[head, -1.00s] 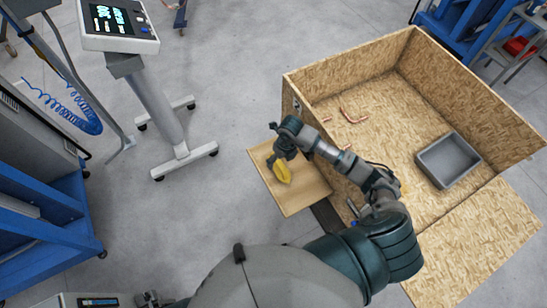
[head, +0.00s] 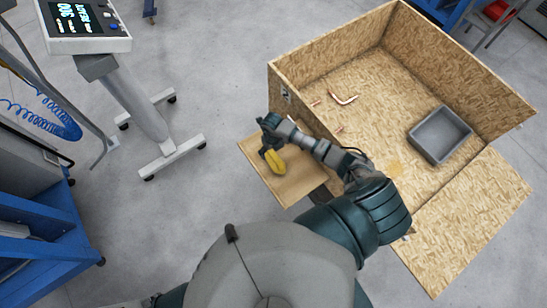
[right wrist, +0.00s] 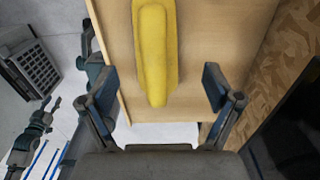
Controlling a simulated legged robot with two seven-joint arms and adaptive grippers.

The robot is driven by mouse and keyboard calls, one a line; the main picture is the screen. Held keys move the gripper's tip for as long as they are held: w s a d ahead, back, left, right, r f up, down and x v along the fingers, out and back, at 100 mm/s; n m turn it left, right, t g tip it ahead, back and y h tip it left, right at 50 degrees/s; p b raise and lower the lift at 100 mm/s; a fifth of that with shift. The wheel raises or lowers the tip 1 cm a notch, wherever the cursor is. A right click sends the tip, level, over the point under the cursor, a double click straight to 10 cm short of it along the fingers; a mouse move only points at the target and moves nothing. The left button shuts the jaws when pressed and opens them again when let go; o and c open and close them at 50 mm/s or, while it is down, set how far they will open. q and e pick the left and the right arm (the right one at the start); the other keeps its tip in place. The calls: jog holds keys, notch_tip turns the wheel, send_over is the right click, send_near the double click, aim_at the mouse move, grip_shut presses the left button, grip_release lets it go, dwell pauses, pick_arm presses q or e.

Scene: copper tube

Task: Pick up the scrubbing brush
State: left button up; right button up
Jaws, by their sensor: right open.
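The scrubbing brush is yellow and lies on a small wooden board; I see it in the head view (head: 275,160) and, larger, in the right wrist view (right wrist: 156,50). The board (head: 295,188) sits beside the large crate. My right gripper (head: 264,153) is at the brush's upper left end in the head view. In the right wrist view its two fingers (right wrist: 160,90) are spread wide, with the near end of the brush between and just ahead of them. The far end of the brush is cut off by that frame.
A large open wooden crate (head: 498,205) stands to the right, its wall close to the board. Inside are a grey bin (head: 440,134) and copper tube pieces (head: 343,99). A wheeled stand with a display (head: 84,20) is at the upper left. Grey floor is clear between.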

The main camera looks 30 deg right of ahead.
jog(key=shift+s+a+f, duration=0.15)
jog(key=shift+f, duration=0.25)
jog(key=f, duration=0.1)
jog(key=f+b, duration=0.2)
jog(key=f, duration=0.1)
jog(key=shift+s+a, duration=0.25)
jog(key=shift+f+b, duration=0.3)
jog(key=shift+b, duration=0.1)
jog(key=shift+w+d+r, duration=0.1)
jog(key=shift+d, duration=0.05)
jog(key=shift+c, duration=0.7)
jog(key=shift+d, duration=0.2)
jog(key=c, duration=1.2)
jog(key=shift+a, duration=0.15)
